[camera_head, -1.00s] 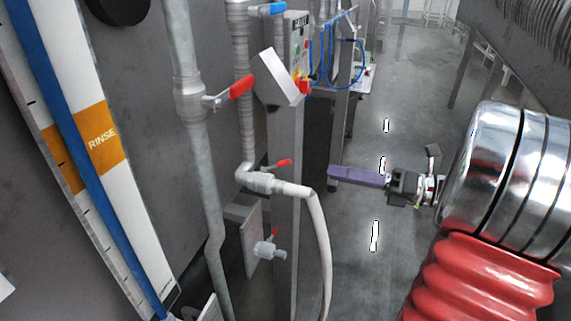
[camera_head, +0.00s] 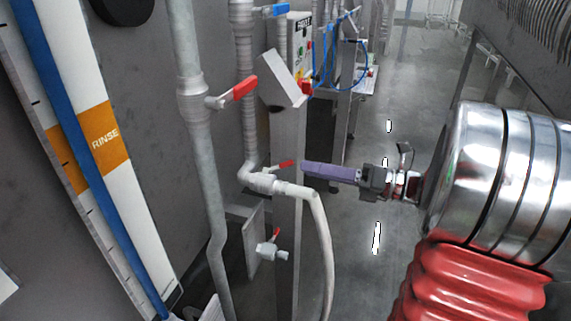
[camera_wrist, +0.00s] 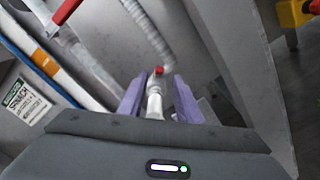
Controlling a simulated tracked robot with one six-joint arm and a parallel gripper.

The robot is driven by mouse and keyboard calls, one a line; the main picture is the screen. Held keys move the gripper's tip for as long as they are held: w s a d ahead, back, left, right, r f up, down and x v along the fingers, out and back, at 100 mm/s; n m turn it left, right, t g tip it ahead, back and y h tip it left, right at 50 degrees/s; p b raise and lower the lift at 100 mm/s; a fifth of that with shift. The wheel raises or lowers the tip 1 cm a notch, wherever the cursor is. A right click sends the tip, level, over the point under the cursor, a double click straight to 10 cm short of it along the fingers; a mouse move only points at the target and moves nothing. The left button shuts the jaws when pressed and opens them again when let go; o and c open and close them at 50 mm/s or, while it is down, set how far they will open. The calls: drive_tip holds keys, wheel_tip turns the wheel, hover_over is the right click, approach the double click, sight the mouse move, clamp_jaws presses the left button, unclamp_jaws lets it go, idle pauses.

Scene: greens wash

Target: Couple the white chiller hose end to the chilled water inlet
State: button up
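The white hose (camera_head: 324,250) hangs down from the outlet of an upper valve (camera_head: 264,183) with a red handle. Below it, a second small white valve (camera_head: 268,249) with a red handle points its open stub right. No label shows which is the chilled water inlet. My gripper (camera_head: 303,168) reaches in from the right, purple fingers level, their tips near the upper valve's handle. In the wrist view my gripper (camera_wrist: 160,78) is open, and a white fitting (camera_wrist: 154,100) with a red tip appears between the fingers. Its distance and any contact are unclear.
A steel post (camera_head: 287,140) stands right behind the hose. A larger pipe valve with a red lever (camera_head: 238,90) and a tilted box (camera_head: 281,80) sit above. The orange RINSE panel (camera_head: 103,137) is at left. Open floor (camera_head: 400,150) lies to the right.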

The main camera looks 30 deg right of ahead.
sight(292, 165)
drive_tip(key=shift+x, duration=3.7)
drive_tip(key=shift+c, duration=0.2)
clamp_jaws()
